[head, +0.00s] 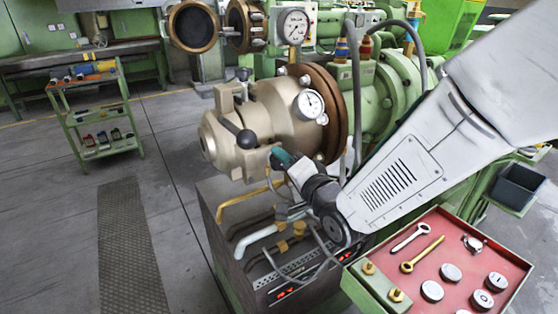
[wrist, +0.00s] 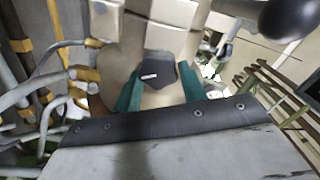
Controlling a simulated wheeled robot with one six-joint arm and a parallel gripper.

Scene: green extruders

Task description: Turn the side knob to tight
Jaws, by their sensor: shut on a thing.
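The side knob (wrist: 155,75) is dark with a short white mark and sits on the beige extruder head (head: 265,115). In the wrist view the mark lies nearly level. My gripper (wrist: 160,85) has its teal fingers on either side of the knob and is shut on it. In the head view my gripper (head: 281,158) reaches the lower right side of the extruder head. The knob itself is mostly hidden there behind the fingers.
A black ball-ended lever (head: 245,138) sticks out close by on the head's front. Hoses and pipes (head: 262,232) run below my gripper. A red tray (head: 455,262) with wrenches and round parts stands at the lower right.

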